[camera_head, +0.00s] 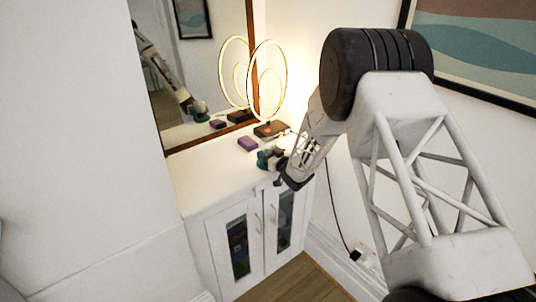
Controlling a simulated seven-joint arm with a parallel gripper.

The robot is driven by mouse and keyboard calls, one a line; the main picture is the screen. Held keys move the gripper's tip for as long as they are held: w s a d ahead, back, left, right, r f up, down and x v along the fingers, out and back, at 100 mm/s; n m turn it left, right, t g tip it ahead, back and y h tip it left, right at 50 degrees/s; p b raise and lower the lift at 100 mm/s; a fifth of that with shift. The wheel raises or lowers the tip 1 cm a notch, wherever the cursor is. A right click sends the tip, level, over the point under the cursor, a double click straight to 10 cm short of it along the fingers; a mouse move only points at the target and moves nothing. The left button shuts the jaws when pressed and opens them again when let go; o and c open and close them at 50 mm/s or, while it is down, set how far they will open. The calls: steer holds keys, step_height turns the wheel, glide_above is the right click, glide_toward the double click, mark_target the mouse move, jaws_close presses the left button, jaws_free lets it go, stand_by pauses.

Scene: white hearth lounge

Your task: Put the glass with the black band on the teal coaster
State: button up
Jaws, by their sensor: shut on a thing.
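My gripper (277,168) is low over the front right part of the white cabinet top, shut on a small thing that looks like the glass. The arm and fingers hide most of it, and its black band is too small to make out. A small teal shape (262,160), which looks like the coaster, shows just left of the gripper, close against it. I cannot tell whether the held thing touches the teal one. Both show small in the mirror.
A purple box (247,143) lies behind the teal shape. A lit ring lamp (268,85) on a dark base stands at the back, before the mirror (200,65). The left part of the white cabinet top (205,172) is clear. A wall is to the right.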

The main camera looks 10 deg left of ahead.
steer(key=shift+f, duration=0.1)
steer(key=o, duration=1)
steer(key=v, duration=1.2)
steer(key=shift+r, duration=0.2)
